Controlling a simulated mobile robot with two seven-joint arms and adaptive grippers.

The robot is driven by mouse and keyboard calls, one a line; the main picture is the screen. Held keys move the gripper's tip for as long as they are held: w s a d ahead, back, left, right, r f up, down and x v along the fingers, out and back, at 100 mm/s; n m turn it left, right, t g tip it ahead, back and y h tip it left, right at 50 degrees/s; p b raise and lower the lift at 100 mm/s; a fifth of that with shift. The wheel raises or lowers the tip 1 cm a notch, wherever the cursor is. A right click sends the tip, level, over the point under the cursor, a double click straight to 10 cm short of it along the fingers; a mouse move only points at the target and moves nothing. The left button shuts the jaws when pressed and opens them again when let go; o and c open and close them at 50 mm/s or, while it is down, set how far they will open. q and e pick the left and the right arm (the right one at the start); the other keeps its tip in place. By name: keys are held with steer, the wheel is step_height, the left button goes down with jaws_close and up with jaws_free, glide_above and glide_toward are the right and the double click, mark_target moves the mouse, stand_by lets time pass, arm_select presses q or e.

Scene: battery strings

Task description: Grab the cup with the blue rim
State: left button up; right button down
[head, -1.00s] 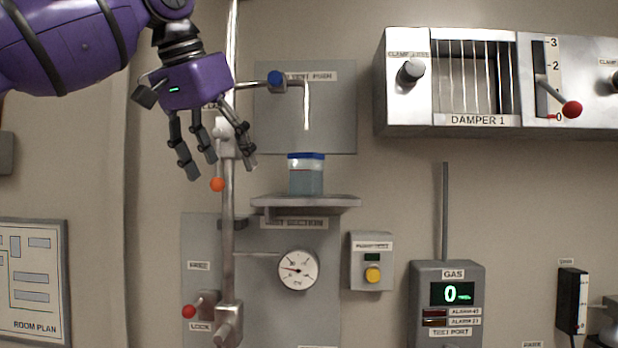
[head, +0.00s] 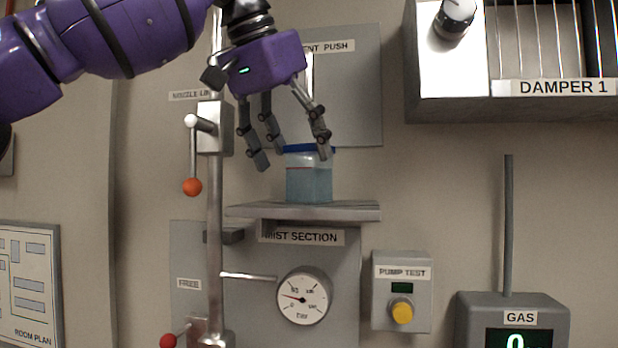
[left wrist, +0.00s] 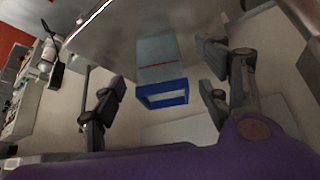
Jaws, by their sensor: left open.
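The cup with the blue rim (head: 309,184) stands upright on a small grey shelf (head: 340,212). It is clear, with bluish contents and a thin red line. My left gripper (head: 291,158) is open above and around the cup's top. One finger is in front of the right part of the rim, and the other fingers are to its left. In the left wrist view the cup (left wrist: 160,70) shows between the spread fingers, with gaps on both sides. I cannot tell whether any finger touches it. My right gripper is not in view.
A vertical pipe with an orange-tipped lever (head: 192,186) stands left of the shelf. A gauge (head: 302,296) and a pump test box (head: 401,290) are below. The damper panel (head: 510,107) is at upper right. The wall right of the cup is clear.

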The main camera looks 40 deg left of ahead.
mark_target(307, 171)
arm_select(q)
steer(key=x, duration=0.4)
steer(key=shift+w, duration=0.45)
steer(key=shift+w+a+f, duration=0.1)
steer(key=shift+w+f, duration=0.05)
steer(key=shift+f, duration=0.2)
steer(key=shift+c, duration=0.4)
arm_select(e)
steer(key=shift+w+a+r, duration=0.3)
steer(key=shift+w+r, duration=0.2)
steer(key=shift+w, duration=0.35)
arm_select(q)
steer(key=c, duration=1.1)
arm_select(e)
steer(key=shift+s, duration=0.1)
arm_select(q)
steer(key=shift+r, duration=0.1)
steer(key=shift+c, duration=0.2)
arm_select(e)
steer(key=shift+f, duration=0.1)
